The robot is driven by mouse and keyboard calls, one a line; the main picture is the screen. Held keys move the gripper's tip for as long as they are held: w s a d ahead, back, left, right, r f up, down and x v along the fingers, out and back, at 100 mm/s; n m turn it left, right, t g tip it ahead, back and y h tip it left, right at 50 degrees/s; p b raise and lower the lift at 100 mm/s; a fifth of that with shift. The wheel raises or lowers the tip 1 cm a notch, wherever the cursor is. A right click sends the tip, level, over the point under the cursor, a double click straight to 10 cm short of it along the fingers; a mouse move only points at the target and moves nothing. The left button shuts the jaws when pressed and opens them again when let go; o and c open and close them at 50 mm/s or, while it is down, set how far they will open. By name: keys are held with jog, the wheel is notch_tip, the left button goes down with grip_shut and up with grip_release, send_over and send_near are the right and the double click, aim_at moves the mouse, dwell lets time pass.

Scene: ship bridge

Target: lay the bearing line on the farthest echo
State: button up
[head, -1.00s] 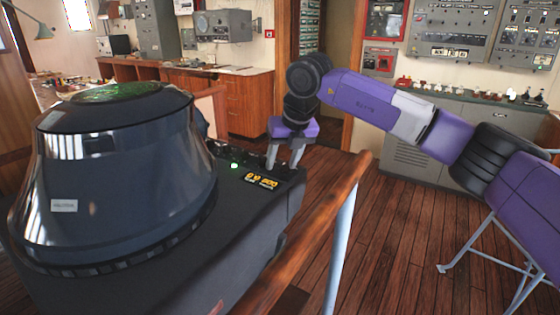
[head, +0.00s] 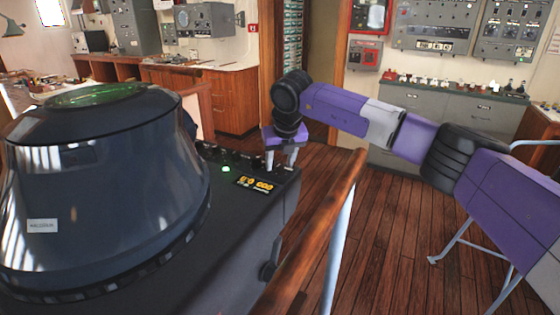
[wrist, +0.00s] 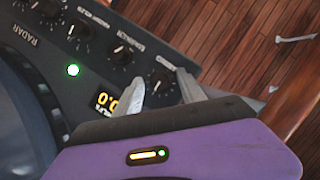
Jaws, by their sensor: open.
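The radar console has a dark hood (head: 105,185) with a round green-lit screen (head: 95,95) on top. I see the screen at a steep slant, so echoes and the bearing line cannot be told apart. My gripper (head: 281,167) points down over the console's control panel (head: 225,160). In the wrist view its open fingers (wrist: 159,80) stand on either side of a dark knob (wrist: 162,82); contact cannot be told. A yellow readout (head: 254,184) lies left of the gripper, partly hidden in the wrist view (wrist: 107,102).
Another knob (wrist: 122,52) and a green light (wrist: 73,70) are close by on the panel. A wooden handrail (head: 318,235) runs in front, right of the console. Cabinets (head: 440,130) line the back wall. Wooden floor is open between.

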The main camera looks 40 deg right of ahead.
grip_shut()
jog(key=shift+d+n+y, duration=0.15)
jog(key=shift+n+y, duration=0.15)
jog(key=shift+n, duration=0.5)
jog(key=shift+n+y, duration=0.5)
jog(key=shift+n, duration=0.8)
grip_release()
jog(key=b+v, duration=0.1)
jog(key=v, duration=0.6)
jog(key=shift+s+r, duration=0.25)
jog(key=shift+r, duration=0.1)
